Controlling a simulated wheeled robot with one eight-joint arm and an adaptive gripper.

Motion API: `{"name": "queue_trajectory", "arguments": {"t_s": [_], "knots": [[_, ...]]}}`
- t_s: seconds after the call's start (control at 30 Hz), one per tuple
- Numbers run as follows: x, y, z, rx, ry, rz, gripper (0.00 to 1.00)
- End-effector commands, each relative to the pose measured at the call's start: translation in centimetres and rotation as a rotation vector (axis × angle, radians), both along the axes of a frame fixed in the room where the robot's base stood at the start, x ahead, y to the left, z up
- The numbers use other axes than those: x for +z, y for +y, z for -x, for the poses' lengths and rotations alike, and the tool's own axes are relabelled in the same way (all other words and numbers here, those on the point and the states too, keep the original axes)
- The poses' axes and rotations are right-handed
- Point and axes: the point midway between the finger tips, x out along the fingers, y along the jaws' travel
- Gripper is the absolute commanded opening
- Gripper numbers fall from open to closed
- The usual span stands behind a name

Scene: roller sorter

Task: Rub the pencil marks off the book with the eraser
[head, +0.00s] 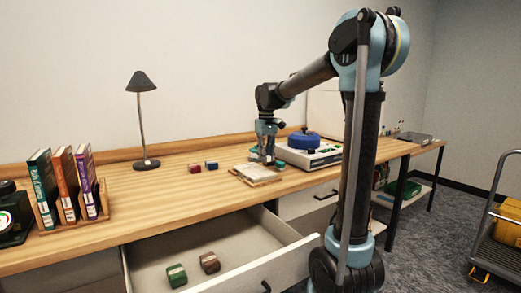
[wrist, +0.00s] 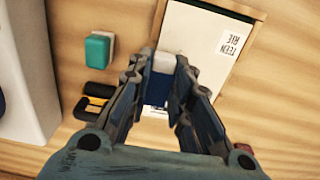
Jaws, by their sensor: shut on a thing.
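The book (head: 260,171) lies flat on the desk; its pale surface with a printed label also shows in the wrist view (wrist: 196,55). My gripper (wrist: 163,68) is shut on the eraser (wrist: 158,90), which has a blue body and a white end. In the head view my gripper (head: 266,158) points down over the book's far part; the eraser is hard to make out there. In the wrist view the eraser's white end overlaps the book's edge; I cannot tell whether it touches. I cannot make out pencil marks; my fingers cover part of the book.
A teal-and-white block (wrist: 100,48) and a yellow-and-black item (wrist: 94,103) lie left of the book in the wrist view. A white device with a blue top (head: 304,141) stands right of my gripper. Red (head: 194,168) and blue (head: 211,165) blocks lie left. A drawer (head: 268,262) stands open below.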

Motion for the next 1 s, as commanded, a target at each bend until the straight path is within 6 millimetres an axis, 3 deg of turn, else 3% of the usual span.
{"name": "queue_trajectory", "arguments": {"t_s": [0.5, 1.0], "knots": [[4.2, -0.2, -0.1, -0.003, 0.0, 0.0, 0.0], [4.3, -0.2, -0.1, -0.003, 0.0, 0.0, 0.0]]}}
